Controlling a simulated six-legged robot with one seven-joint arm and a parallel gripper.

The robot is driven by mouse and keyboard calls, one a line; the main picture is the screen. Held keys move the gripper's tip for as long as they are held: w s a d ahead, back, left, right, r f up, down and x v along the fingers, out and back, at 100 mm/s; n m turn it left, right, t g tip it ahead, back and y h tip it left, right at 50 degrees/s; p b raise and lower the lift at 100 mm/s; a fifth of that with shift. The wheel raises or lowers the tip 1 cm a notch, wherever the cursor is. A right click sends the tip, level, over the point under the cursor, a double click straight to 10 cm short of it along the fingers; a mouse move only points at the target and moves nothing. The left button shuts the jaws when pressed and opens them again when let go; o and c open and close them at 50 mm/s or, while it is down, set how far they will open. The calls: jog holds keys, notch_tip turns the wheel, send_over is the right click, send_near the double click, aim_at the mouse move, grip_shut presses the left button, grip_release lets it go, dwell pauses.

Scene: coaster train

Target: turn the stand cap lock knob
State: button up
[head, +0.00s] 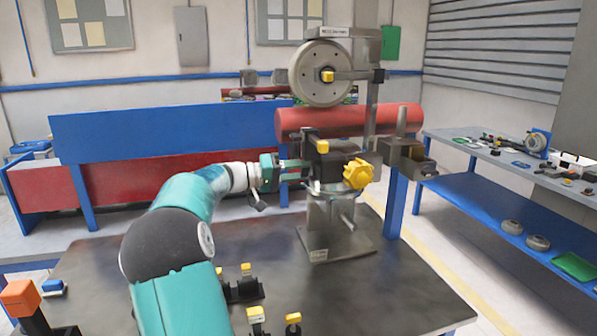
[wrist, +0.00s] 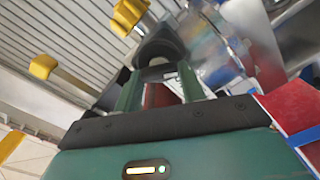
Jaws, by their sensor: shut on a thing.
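A metal stand (head: 331,215) rises from the dark table, with a dark block-like head (head: 322,162) on top. A yellow lobed knob (head: 358,174) sticks out of the head's right side; it also shows at the top of the wrist view (wrist: 130,14). A yellow-tipped handle (head: 322,147) sits on top of the head and appears at left in the wrist view (wrist: 42,66). My gripper (head: 302,172) reaches in from the left, its green fingers (wrist: 160,85) closed on a dark part at the head's left side. The fingers and stand hide most of that part.
A grey wheel (head: 320,73) on a post stands behind, above a red cylinder (head: 350,119). A grey clamp-like block (head: 408,160) is close right of the stand. Small yellow-tipped fixtures (head: 242,287) stand on the front table. The table's right front is clear.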

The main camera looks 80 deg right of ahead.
jog(key=n, duration=0.6)
jog(key=shift+w+f+n, duration=0.1)
jog(key=shift+n, duration=0.2)
dwell(0.4)
jog(key=o, duration=1)
